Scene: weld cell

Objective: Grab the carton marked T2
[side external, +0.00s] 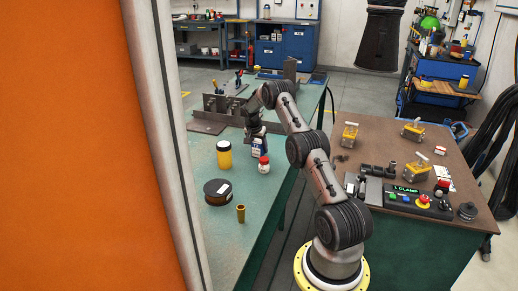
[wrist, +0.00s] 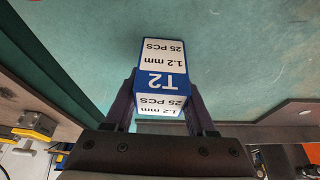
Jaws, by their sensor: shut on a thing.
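The carton marked T2 (wrist: 163,82) is a blue and white box, with "1.2 mm" and "25 PCS" printed upside down in the wrist view. My gripper (wrist: 162,92) is shut on it, with one dark finger on each side. In the side external view the carton (side external: 259,144) shows below my gripper (side external: 254,131), upright over the green table (side external: 222,268). I cannot tell whether its base touches the table. The fingers hide part of its sides.
A white bottle with a red cap (side external: 264,164) stands close in front of the carton. A yellow jar (side external: 224,155), a dark spool (side external: 217,191) and a brass cylinder (side external: 240,213) stand nearby. Steel fixtures (side external: 222,107) lie behind. A brown bench (side external: 388,148) stands at right.

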